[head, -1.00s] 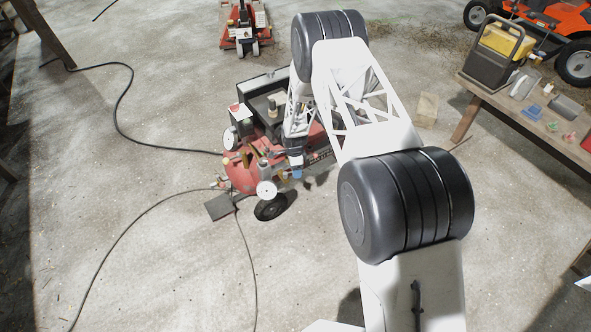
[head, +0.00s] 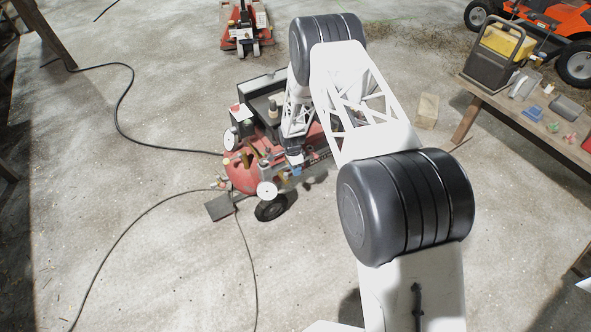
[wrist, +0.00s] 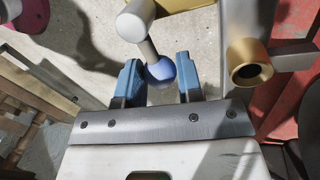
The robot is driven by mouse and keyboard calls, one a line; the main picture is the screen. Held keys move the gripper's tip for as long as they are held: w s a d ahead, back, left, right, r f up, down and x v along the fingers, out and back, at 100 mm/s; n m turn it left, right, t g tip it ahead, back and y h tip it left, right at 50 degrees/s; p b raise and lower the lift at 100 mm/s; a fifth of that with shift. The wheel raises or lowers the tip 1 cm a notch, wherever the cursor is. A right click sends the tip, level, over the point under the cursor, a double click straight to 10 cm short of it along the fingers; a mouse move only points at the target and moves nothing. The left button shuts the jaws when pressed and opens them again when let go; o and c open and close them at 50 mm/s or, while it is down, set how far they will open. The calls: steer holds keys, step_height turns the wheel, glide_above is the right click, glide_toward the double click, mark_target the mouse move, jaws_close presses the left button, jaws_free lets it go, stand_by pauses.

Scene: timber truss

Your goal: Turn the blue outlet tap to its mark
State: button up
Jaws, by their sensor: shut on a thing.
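The blue outlet tap (wrist: 160,70) shows in the wrist view as a grey lever with a rounded blue end. My gripper (wrist: 157,66) has one blue-tipped finger on each side of that blue end and is shut on it. The lever runs up from the fingers to a pale grey cylinder at the top. In the head view my gripper (head: 296,169) is at the right front of the red compressor (head: 239,176), partly hidden by my own arm. I cannot make out the tap's mark in either view.
A brass fitting (wrist: 249,64) on a grey pipe stands close right of my fingers. A white round gauge (head: 267,190) and a black wheel (head: 271,207) are near the gripper. Black hoses (head: 125,100) lie on the floor. A wooden bench (head: 540,125) stands right.

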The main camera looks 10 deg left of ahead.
steer(key=o, duration=0.9)
steer(key=shift+w+a+r, duration=0.15)
steer(key=shift+w+r, duration=0.05)
steer(key=shift+r, duration=1.1)
steer(key=shift+w+a+r, duration=0.15)
steer(key=shift+w+r, duration=0.05)
steer(key=shift+r, duration=1.05)
steer(key=shift+w+a+r, duration=0.15)
steer(key=shift+w+r, duration=0.05)
steer(key=shift+r, duration=1.1)
steer(key=shift+r, duration=0.1)
